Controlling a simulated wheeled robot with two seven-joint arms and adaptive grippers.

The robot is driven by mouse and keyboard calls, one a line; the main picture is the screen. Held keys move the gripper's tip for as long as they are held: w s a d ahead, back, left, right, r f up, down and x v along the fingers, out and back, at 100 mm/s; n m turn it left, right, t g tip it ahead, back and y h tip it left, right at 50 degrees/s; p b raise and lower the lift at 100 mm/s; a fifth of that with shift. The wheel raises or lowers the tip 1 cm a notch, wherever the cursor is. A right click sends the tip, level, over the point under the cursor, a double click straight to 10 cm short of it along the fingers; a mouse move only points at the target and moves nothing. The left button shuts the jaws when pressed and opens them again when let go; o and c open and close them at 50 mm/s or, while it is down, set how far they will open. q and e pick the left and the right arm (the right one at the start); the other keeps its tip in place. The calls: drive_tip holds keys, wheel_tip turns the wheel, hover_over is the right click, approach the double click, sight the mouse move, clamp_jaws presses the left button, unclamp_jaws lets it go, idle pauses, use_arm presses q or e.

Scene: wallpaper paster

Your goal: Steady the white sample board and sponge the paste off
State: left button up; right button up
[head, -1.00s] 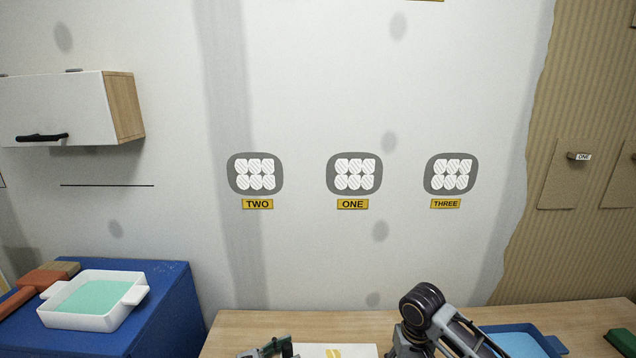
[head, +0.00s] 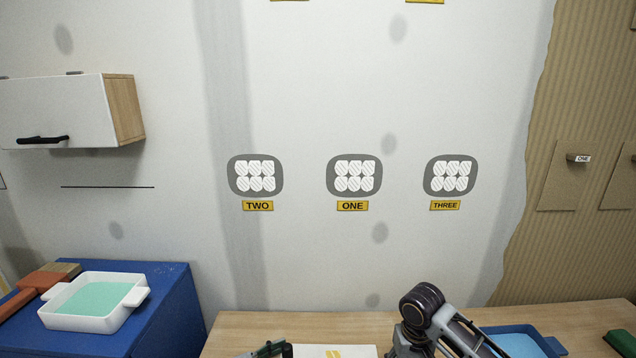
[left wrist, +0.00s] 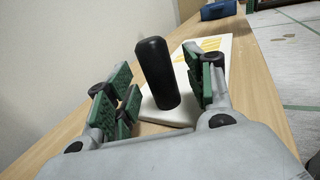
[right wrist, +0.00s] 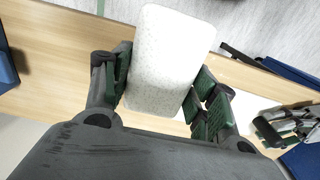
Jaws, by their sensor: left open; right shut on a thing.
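The white sample board (left wrist: 222,52) lies on the wooden table with yellow paste strips on it; its far part shows at the bottom of the head view (head: 308,352). A black upright handle (left wrist: 156,72) stands at its near end. My left gripper (left wrist: 163,92) is open, with its green-padded fingers on either side of the handle, apparently not closed on it. My right gripper (right wrist: 163,88) is shut on a white speckled sponge (right wrist: 168,55). The right arm shows at the bottom of the head view, but its fingertips are hidden there.
A blue tray (head: 553,346) stands on the table (head: 290,322) at the right, near a green block (head: 622,342). A white dish of green liquid (head: 95,300) sits on a blue cabinet (head: 172,300) at the left. The wall rises behind the table.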

use_arm(q)
drive_tip(key=shift+w+d, duration=0.1)
drive_tip(key=shift+d, duration=0.2)
idle(0.4)
drive_tip(key=shift+w+d, duration=0.15)
drive_tip(key=shift+d, duration=0.2)
drive_tip(key=shift+w+d, duration=0.1)
drive_tip(key=shift+d, duration=0.1)
clamp_jaws()
idle(1.0)
